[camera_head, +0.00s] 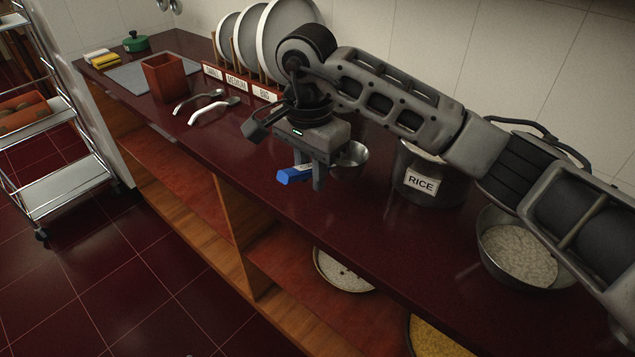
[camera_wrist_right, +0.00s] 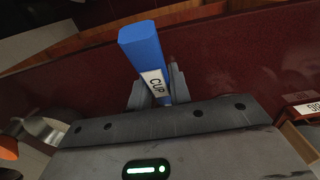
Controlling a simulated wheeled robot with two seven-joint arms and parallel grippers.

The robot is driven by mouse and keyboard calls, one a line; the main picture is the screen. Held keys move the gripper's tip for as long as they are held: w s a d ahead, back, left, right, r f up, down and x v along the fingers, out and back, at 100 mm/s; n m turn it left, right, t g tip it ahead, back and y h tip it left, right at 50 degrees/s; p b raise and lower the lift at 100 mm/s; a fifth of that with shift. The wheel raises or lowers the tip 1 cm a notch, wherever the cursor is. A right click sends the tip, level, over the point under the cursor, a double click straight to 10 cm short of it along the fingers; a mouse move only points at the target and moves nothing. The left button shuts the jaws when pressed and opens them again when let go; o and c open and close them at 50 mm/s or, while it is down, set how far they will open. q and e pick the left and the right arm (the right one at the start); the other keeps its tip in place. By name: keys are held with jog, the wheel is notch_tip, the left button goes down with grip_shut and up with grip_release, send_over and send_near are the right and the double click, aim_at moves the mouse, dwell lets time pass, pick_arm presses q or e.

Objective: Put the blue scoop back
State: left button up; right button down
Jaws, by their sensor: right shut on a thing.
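The blue scoop's handle (camera_head: 293,174) is between the jaws of my right gripper (camera_head: 318,181), which is shut on it above the dark red counter. A steel cup (camera_head: 351,160) lies just right of the gripper and appears to be the scoop's bowl, though the jaws hide the join. In the right wrist view the blue handle (camera_wrist_right: 142,47) sticks out past the fingers and carries a white CUP label (camera_wrist_right: 156,84). My left gripper is not in view.
A steel pot labelled RICE (camera_head: 426,182) and a bowl of white grain (camera_head: 520,254) stand to the right. The counter's front strip (camera_head: 375,240) is clear.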

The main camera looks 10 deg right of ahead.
jog(key=shift+w+d+f, duration=0.2)
jog(key=shift+d+f, duration=0.2)
jog(key=shift+f, duration=0.1)
jog(key=f, duration=0.1)
jog(key=f+p, duration=0.1)
jog(key=f, duration=0.1)
jog(key=shift+w+d+f, duration=0.1)
jog(key=shift+d, duration=0.1)
jog(key=shift+f, duration=0.2)
jog(key=shift+f, duration=0.25)
jog(key=c, duration=1.3)
grip_release()
jog(key=shift+r, duration=0.1)
notch_tip(320, 180, up, 12)
jog(key=shift+a+r+b, duration=0.1)
jog(key=shift+r+b, duration=0.1)
jog(key=shift+b, duration=0.6)
